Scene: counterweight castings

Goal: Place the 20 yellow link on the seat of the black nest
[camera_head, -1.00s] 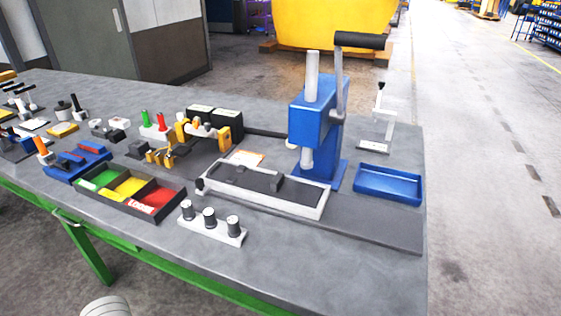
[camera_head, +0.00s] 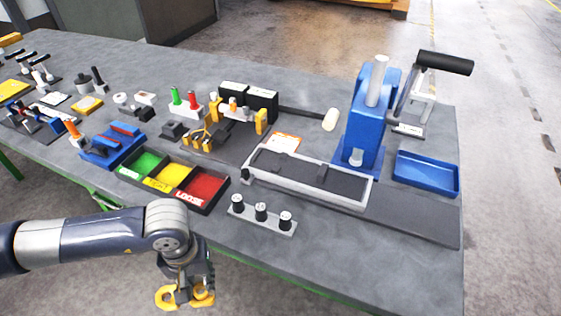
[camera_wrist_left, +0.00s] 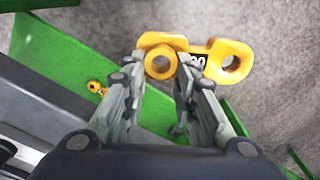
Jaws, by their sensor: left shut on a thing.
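My left gripper (camera_head: 187,283) hangs low in front of the bench's near edge in the head view, clear of the bench top. It is shut on the yellow link (camera_wrist_left: 209,48), which has two ringed ends and a black "20" label. The link's left ring lies between the fingertips in the left wrist view, and its other ring sticks out to the right. A small black block (camera_head: 172,130) stands on the bench behind the coloured tray; I cannot tell whether it is the black nest. My right gripper is not in view.
The three-colour tray (camera_head: 128,174) and a white strip with several black knobs (camera_head: 262,222) stand near the front edge. A long grey-framed fixture (camera_head: 360,196), a blue press (camera_head: 367,125) and a blue tray (camera_head: 430,183) stand to the right.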

